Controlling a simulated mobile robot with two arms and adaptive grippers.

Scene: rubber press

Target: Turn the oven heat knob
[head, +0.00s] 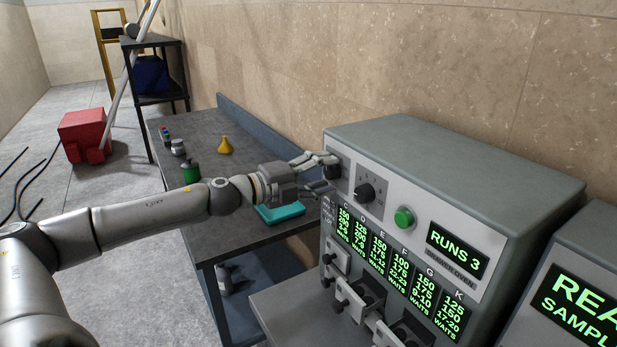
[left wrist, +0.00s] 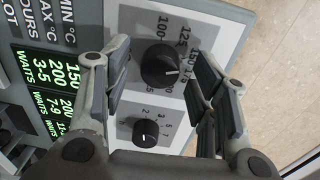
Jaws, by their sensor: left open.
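The drawer oven (head: 480,190) is a grey box on the right with a light control panel. Its heat knob (left wrist: 160,65) is the larger black dial, ringed by numbers such as 100, 125 and 150. In the head view the heat knob (head: 333,173) is at the panel's left end, partly covered by my fingers. My left gripper (head: 318,165) is open at this knob, with one finger on each side in the left wrist view (left wrist: 161,62). Contact with the knob cannot be told. My right gripper is not in view.
A smaller black knob (head: 365,192) and a green button (head: 403,217) sit to the right on the panel. Drawers with handles (head: 350,296) stick out below. A dark table (head: 235,225) with a green bottle (head: 191,173), yellow funnel (head: 225,146) and teal tray (head: 280,213) lies left.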

